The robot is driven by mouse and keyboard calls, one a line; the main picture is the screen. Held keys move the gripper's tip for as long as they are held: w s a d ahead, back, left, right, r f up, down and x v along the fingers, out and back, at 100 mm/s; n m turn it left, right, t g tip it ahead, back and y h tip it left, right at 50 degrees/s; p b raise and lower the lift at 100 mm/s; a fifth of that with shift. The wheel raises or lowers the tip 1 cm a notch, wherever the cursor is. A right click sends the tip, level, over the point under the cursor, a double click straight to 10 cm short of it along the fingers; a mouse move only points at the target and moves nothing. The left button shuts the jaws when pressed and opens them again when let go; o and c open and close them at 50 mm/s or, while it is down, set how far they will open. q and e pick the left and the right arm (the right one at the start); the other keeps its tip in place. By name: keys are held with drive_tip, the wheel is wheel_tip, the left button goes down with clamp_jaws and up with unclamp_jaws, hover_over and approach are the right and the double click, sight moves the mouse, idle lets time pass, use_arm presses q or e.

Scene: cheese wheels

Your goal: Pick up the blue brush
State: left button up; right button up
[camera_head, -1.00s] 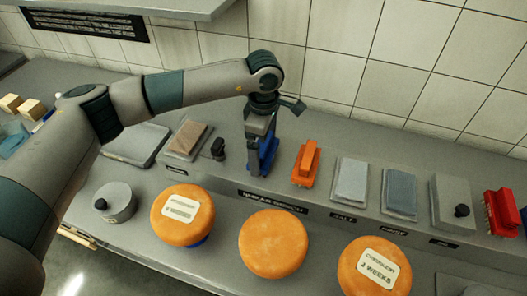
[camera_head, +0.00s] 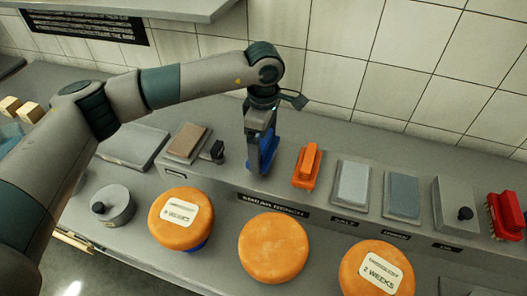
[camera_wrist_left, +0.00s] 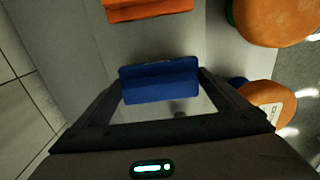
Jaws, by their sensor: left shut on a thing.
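The blue brush (camera_head: 269,150) is at the back shelf, partly hidden behind my left gripper (camera_head: 257,165) in the head view. In the left wrist view the blue brush (camera_wrist_left: 160,82) lies between the two fingers of my left gripper (camera_wrist_left: 160,88). The gripper is shut on it, pointing down from above. I cannot tell whether the brush touches the shelf. My right gripper is not in view.
An orange brush (camera_head: 307,166) sits just right of the blue one. A red brush (camera_head: 507,215) stands at the far right. Lidded trays (camera_head: 352,185) line the shelf. Orange cheese wheels (camera_head: 273,247) sit in front. A tiled wall (camera_head: 330,60) rises behind.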

use_arm(q)
drive_tip(key=shift+d+r+b, duration=0.2)
drive_tip(key=shift+r+b, duration=0.25)
drive_tip(key=shift+r, duration=0.1)
drive_tip(key=shift+d+r+b, duration=0.15)
drive_tip(key=shift+r+b, duration=0.25)
drive_tip(key=shift+r, duration=0.1)
drive_tip(key=shift+s+d+r+b, duration=0.55)
drive_tip(key=shift+d+r+b, duration=0.45)
drive_tip(key=shift+d, duration=0.75)
drive_tip(key=shift+s+d+r+b, duration=0.6)
drive_tip(key=shift+d+r, duration=0.75)
drive_tip(key=shift+d, duration=0.45)
drive_tip(key=shift+s+d+r+b, duration=0.5)
drive_tip(key=shift+d+r+b, duration=0.5)
drive_tip(key=shift+d, duration=0.75)
drive_tip(key=shift+r, duration=0.15)
drive_tip(key=shift+o, duration=1.3)
